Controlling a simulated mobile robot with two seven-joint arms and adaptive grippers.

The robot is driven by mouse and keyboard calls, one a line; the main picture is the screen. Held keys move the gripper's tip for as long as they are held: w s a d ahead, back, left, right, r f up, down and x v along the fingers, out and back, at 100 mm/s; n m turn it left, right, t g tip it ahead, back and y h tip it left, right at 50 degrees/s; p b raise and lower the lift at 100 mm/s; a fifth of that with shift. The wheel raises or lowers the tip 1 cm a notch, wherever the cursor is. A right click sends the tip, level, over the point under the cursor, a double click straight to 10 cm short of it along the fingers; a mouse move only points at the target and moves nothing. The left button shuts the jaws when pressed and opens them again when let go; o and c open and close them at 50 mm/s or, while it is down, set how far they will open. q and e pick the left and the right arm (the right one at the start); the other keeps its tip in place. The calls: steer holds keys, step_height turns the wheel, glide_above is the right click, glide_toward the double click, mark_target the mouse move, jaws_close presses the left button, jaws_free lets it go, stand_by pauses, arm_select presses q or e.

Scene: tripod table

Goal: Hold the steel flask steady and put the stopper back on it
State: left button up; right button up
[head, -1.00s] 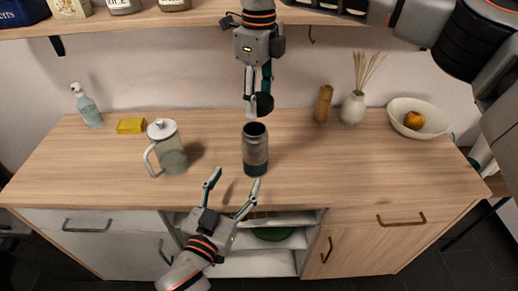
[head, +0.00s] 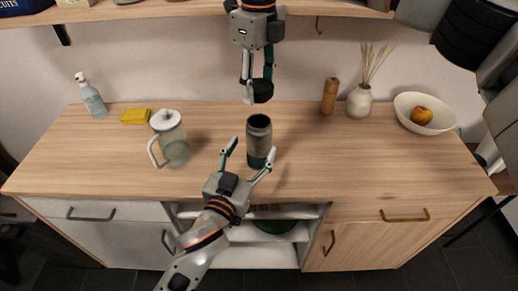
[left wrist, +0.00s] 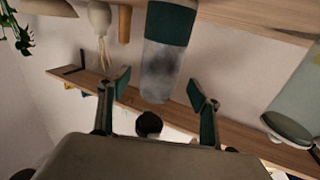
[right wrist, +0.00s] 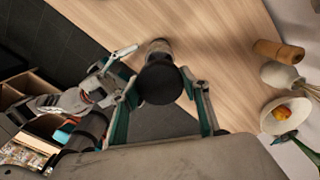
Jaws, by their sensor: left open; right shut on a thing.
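The steel flask (head: 259,141) stands upright and open-mouthed on the counter, grey metal with a dark green base band. In the left wrist view the flask (left wrist: 168,60) appears upside down, ahead of the fingers. My left gripper (head: 250,160) is open, with its fingertips close to the flask's lower part; contact is unclear. My right gripper (head: 257,92) is shut on the black stopper (head: 263,91) and holds it above the flask. In the right wrist view the stopper (right wrist: 160,83) sits between the fingers and partly hides the flask (right wrist: 158,47).
A glass jug (head: 173,143) with a white lid stands left of the flask. A yellow sponge (head: 135,116) and a spray bottle (head: 93,100) are at the back left. A wooden mill (head: 329,97), a vase (head: 359,101) and a white bowl (head: 420,126) stand back right. The counter's front right is clear.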

mark_target(258, 127)
arm_select(q)
steer(key=shift+x, duration=3)
steer(key=c, duration=1.7)
arm_select(e)
steer(key=shift+f, duration=2.45)
steer(key=shift+f, duration=0.1)
steer(key=shift+f, duration=0.8)
steer(key=shift+f, duration=0.6)
arm_select(q)
jaws_close()
